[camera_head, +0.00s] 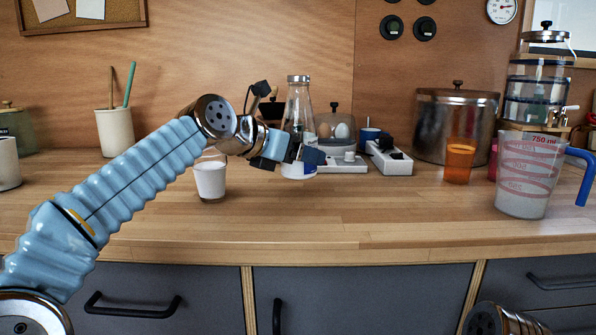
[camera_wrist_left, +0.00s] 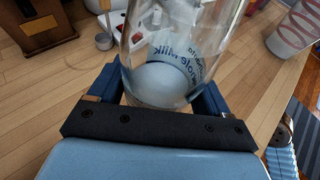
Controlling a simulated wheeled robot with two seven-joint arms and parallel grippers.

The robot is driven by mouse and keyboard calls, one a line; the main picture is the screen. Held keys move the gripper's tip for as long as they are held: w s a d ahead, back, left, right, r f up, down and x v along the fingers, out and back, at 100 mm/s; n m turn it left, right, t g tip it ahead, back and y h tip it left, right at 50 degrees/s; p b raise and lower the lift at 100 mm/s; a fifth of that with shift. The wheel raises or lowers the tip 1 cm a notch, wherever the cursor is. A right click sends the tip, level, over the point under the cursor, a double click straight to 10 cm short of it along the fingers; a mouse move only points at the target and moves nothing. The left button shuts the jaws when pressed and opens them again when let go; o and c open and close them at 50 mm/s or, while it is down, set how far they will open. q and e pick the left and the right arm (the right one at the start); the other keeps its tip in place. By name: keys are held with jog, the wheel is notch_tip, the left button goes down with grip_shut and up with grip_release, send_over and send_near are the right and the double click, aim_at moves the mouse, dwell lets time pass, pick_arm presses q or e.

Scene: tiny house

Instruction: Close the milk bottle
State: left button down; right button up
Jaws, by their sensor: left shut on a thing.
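The milk bottle (camera_head: 299,108) is clear glass with a little white milk low inside. It stands about upright over the wooden counter, and a silvery cap (camera_head: 298,78) shows at its top. My left gripper (camera_head: 304,155) is shut around the lower part of the bottle. In the left wrist view the bottle (camera_wrist_left: 180,45) is between the two blue fingers, with its blue "Whole Milk" print upside down. I cannot tell whether the base touches the counter. My right gripper is out of view.
A glass of milk (camera_head: 210,179) stands left of the bottle. Behind are a glass dome with eggs (camera_head: 335,128) and a white power strip (camera_head: 389,158). An orange glass (camera_head: 459,160) and measuring jug (camera_head: 526,175) stand right. The front of the counter (camera_head: 360,220) is clear.

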aim_at(298, 171)
pick_arm(q)
jog(key=shift+w+f+b, duration=0.2)
jog(key=shift+f+b, duration=0.2)
jog(key=shift+f, duration=0.55)
jog(key=shift+w+f+b, duration=0.15)
jog(key=shift+f+b, duration=0.2)
jog(key=shift+f, duration=0.55)
jog(key=shift+f, duration=0.1)
grip_release()
jog(key=shift+f, duration=0.1)
